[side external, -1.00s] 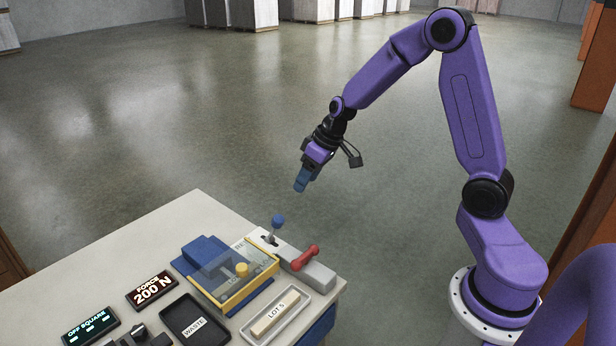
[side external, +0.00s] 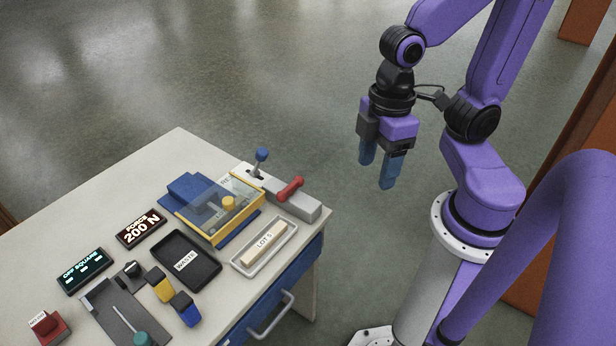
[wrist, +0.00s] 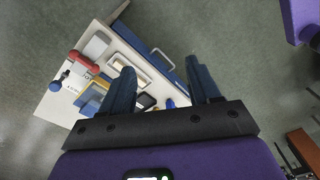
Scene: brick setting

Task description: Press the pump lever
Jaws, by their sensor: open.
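My gripper (side external: 377,171) is open and empty, pointing down in the air to the right of the bench, apart from everything on it. Its two blue fingers also show spread in the wrist view (wrist: 160,78). On the bench's far right end is a grey block (side external: 305,206) with a red-handled lever (side external: 290,189). Beside it stands an upright lever with a blue knob (side external: 261,155). I cannot tell which is the pump lever. The red handle (wrist: 84,60) and blue knob (wrist: 57,85) appear at the left of the wrist view.
A yellow-framed clear cover (side external: 240,221) over a blue press unit stands beside the levers. A tray with a block labelled LOT 5 (side external: 264,243), a black WASTE tray (side external: 213,277), a FORCE 200 N display (side external: 141,229) and an OFF SQUARE display (side external: 84,270) crowd the bench.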

